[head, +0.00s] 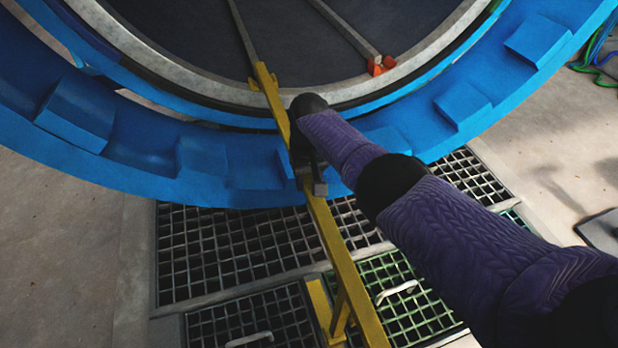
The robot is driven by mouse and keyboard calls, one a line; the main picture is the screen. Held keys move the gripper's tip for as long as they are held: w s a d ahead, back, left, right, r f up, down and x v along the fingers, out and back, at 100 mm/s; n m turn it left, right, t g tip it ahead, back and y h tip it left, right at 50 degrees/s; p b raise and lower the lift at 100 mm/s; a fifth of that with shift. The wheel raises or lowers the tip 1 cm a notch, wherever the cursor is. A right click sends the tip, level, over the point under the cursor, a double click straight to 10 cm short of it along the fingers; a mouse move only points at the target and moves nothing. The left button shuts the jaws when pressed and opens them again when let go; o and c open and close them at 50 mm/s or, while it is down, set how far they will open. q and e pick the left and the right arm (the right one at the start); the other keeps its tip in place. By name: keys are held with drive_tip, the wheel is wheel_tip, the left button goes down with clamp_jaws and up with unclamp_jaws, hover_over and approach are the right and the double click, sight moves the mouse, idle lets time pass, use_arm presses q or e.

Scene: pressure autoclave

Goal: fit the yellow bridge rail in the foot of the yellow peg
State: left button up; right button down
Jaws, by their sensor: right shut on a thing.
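The yellow bridge rail (333,240) is a long bar running from the autoclave mouth down over the floor grating. My right gripper (311,183) is shut on it partway along, just outside the blue ring. The rail's far end lies over the grey rim and meets the lower end of a grey inner rail (243,32). A small yellow piece (254,85) shows beside that end. It may be the foot of the yellow peg, but I cannot tell whether the rail is seated in it. My left gripper is not in view.
A second inner rail (345,30) ends in a red-orange foot (380,65). The toothed blue ring (215,165) surrounds the mouth. A yellow support (322,310) stands under the rail's near part. Floor gratings (235,245) have metal handles (397,290). Green and blue cables (600,60) lie right.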

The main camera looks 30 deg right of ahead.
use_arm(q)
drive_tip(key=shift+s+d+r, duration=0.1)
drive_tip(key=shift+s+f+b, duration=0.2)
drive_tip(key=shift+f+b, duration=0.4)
use_arm(e)
drive_tip(key=shift+f, duration=1.15)
drive_tip(key=shift+r, duration=0.1)
drive_tip(key=shift+r+p, duration=0.85)
drive_tip(key=shift+r, duration=0.55)
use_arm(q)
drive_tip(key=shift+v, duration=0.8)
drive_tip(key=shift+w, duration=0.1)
use_arm(e)
drive_tip(key=shift+f, duration=0.1)
drive_tip(key=shift+f+b, duration=0.25)
drive_tip(key=shift+b, duration=0.1)
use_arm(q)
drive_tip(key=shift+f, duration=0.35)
